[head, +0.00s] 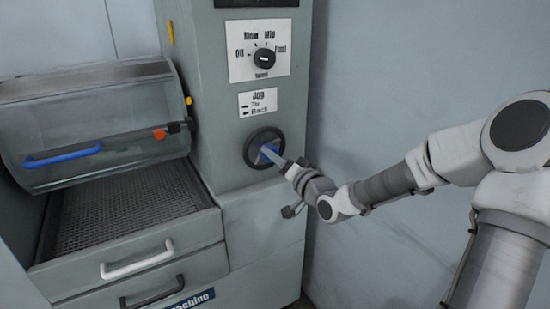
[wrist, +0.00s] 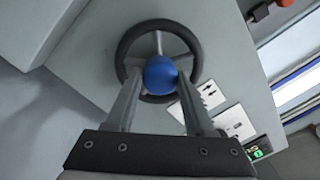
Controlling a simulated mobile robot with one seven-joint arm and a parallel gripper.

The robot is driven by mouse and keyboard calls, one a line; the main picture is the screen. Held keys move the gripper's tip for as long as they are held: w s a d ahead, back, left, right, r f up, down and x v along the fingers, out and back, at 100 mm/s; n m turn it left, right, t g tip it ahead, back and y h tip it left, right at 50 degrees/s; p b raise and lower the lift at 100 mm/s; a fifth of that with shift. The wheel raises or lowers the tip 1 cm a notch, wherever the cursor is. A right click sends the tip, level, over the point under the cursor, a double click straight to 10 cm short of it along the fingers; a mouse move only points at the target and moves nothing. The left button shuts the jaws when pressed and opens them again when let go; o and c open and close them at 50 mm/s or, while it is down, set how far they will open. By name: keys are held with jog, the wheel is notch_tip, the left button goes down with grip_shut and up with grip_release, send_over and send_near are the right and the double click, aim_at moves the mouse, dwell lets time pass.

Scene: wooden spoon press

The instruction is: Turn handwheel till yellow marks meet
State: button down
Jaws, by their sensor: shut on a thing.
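The handwheel (head: 250,148) is a black ring on the grey machine column, below the jog label. In the wrist view the handwheel (wrist: 124,50) shows spokes and a round blue knob (wrist: 160,73) in front of its centre. My gripper (head: 272,155) reaches it from the right. In the wrist view the fingers of my gripper (wrist: 158,82) are on both sides of the blue knob and shut on it. One yellow mark (head: 171,31) is on the column's left edge; another yellow mark (head: 188,101) is lower, on the clear cover's end. They are apart.
A speed dial (head: 264,58) and a jog label (head: 258,103) are above the wheel. At left are the clear cover (head: 80,115) with a blue handle (head: 63,155), a mesh tray (head: 125,208) and a drawer with a white handle (head: 137,262). A plain wall is at right.

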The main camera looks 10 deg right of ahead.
jog(key=shift+n, duration=0.3)
jog(key=shift+n+b, duration=1.65)
jog(key=shift+n, duration=2.45)
jog(key=shift+c, duration=1.4)
grip_release()
